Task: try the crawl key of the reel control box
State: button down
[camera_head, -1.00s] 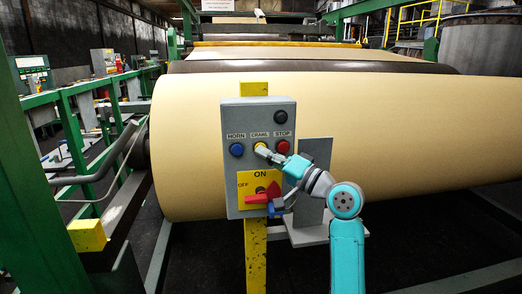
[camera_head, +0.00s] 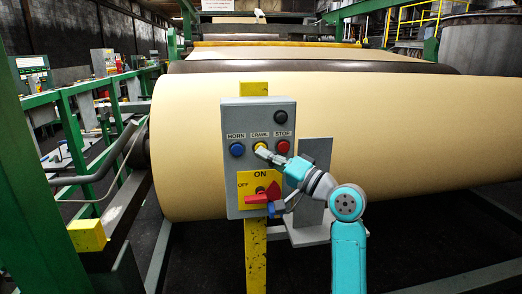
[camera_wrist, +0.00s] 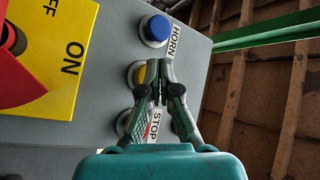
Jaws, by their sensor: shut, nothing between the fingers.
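The grey reel control box (camera_head: 228,180) stands on a yellow post in the head view and shows tilted in the wrist view (camera_wrist: 98,100). Its yellow crawl key (camera_head: 261,145) sits between the blue horn key (camera_head: 237,150) and the red stop key (camera_head: 282,147). My gripper (camera_head: 260,151) is shut and empty, its tips in front of the crawl key's lower part. In the wrist view my fingertips (camera_wrist: 158,64) meet beside the yellow key (camera_wrist: 138,74), partly covering it and its label. I cannot tell whether they touch it.
Below the keys, a red rotary handle (camera_head: 258,198) sits on a yellow ON/OFF plate, with a blue padlock-like piece (camera_head: 279,208) beside it. A black knob (camera_head: 281,117) is above the stop key. A large paper roll (camera_head: 400,130) fills the space behind. Green railings stand left.

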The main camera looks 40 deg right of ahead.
jog(key=shift+s+a, duration=0.15)
jog(key=shift+s, duration=0.15)
jog(key=shift+s+a, duration=0.7)
jog(key=shift+s, duration=0.35)
jog(key=shift+s+a, duration=0.7)
jog(key=shift+s, duration=0.3)
